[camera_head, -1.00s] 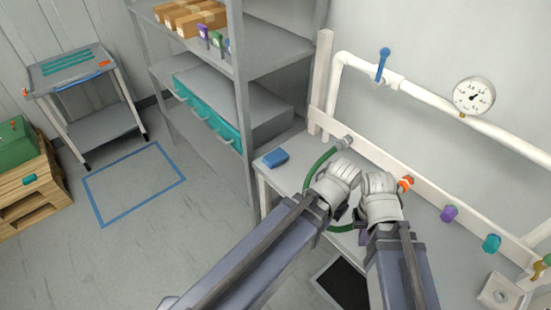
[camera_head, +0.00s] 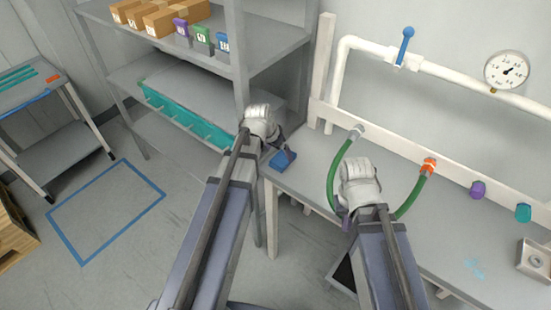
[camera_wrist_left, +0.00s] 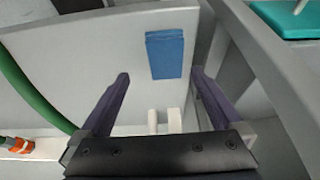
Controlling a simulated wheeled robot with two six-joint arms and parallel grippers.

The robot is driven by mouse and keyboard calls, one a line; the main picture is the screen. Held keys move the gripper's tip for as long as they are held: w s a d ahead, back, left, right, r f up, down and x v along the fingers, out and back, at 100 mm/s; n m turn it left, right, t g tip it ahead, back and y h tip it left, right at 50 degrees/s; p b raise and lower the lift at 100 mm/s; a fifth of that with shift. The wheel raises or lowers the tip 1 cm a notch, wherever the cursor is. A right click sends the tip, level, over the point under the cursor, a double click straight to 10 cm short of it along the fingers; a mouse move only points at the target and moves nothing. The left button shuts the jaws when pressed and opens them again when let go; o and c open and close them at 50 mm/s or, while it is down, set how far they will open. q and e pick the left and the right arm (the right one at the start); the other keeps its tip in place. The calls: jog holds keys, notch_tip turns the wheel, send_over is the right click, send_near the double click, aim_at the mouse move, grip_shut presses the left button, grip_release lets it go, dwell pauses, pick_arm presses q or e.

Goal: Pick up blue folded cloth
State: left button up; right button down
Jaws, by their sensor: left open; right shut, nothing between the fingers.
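The blue folded cloth (camera_head: 282,161) lies flat at the left end of the grey workbench (camera_head: 315,165). My left gripper (camera_head: 279,150) is over that end of the bench, at the cloth, and partly covers it in the head view. In the left wrist view the cloth (camera_wrist_left: 165,55) lies in line with the gap between the open purple fingers of the left gripper (camera_wrist_left: 160,74). The fingers are not closed on it. My right gripper (camera_head: 346,216) is shut and empty near the bench's front edge, beside the green hose; its fingers are mostly hidden.
A green hose (camera_head: 333,178) loops between a grey fitting and an orange fitting (camera_head: 429,165) on the back rail. Shelves (camera_head: 243,60) with boxes and a teal-fronted unit (camera_head: 185,117) stand close to the left of the bench. Purple and teal knobs are to the right.

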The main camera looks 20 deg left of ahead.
aim_at(282, 158)
pick_arm(q)
jog(key=shift+w+a, duration=0.15)
jog(key=shift+a, duration=0.15)
jog(key=shift+w+d+f+b, duration=0.15)
jog(key=shift+d+f+b, duration=0.05)
jog(key=shift+f+b, duration=0.35)
jog(key=shift+b+x, duration=0.7)
jog(key=shift+x, duration=0.05)
jog(key=b+x, duration=0.2)
jog(key=w+b+x, duration=0.1)
jog(key=b+x, duration=0.1)
jog(key=x, duration=0.1)
jog(key=shift+a, duration=0.2)
jog(key=shift+r, duration=0.1)
jog(key=shift+f+b, duration=0.25)
jog(key=shift+b, duration=0.2)
